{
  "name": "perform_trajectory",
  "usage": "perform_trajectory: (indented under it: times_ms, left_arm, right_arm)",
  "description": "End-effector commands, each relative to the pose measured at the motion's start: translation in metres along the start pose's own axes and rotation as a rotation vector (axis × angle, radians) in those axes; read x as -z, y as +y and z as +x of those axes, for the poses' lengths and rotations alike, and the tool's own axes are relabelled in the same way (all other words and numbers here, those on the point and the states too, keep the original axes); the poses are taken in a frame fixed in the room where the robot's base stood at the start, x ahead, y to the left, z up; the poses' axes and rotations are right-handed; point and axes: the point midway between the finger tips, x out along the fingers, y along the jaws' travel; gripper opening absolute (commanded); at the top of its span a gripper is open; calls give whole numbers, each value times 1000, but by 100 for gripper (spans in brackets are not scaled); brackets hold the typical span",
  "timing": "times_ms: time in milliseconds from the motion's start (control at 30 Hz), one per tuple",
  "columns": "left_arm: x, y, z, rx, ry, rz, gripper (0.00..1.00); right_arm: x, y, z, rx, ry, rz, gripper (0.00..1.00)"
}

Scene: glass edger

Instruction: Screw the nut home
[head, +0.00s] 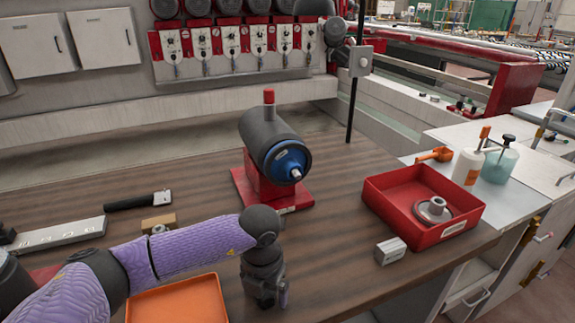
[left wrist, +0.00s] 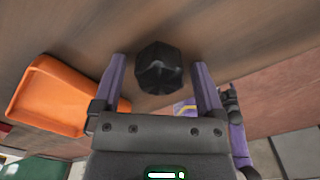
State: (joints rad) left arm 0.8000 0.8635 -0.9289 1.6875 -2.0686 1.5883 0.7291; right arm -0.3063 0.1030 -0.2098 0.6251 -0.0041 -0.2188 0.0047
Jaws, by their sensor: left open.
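A black faceted knob-like piece, which looks like the nut (left wrist: 158,68), is on the brown wooden table in the left wrist view. It lies between the two purple fingertips of my left gripper (left wrist: 159,72), with gaps on both sides. In the head view my left gripper (head: 268,298) points down over the front of the table, and the nut is hidden there. A dark cylindrical spindle head (head: 270,138) on a red base stands behind it. Its blue front flange (head: 288,162) carries a short pale shaft end (head: 296,173). My right gripper is not in view.
An orange tray (head: 180,302) lies left of my gripper. A red tray (head: 383,206) at right holds a grey wheel (head: 434,209). A small grey block (head: 390,251) sits before it. A long grey bar (head: 60,234) and a black-handled tool (head: 138,200) lie at left.

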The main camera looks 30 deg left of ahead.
Motion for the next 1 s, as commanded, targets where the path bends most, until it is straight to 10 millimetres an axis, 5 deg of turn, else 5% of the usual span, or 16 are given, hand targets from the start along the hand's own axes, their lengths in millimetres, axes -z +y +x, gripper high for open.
perform_trajectory:
  times_ms: [67, 467, 1000]
  left_arm:
    - [0, 0, 0, 0, 0, 0, 87]
    - [0, 0, 0, 0, 0, 0, 2]
    - [0, 0, -49, 1, -2, 0, 2]
  right_arm:
    - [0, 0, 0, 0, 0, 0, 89]
    - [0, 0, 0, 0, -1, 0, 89]
    - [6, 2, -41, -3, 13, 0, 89]
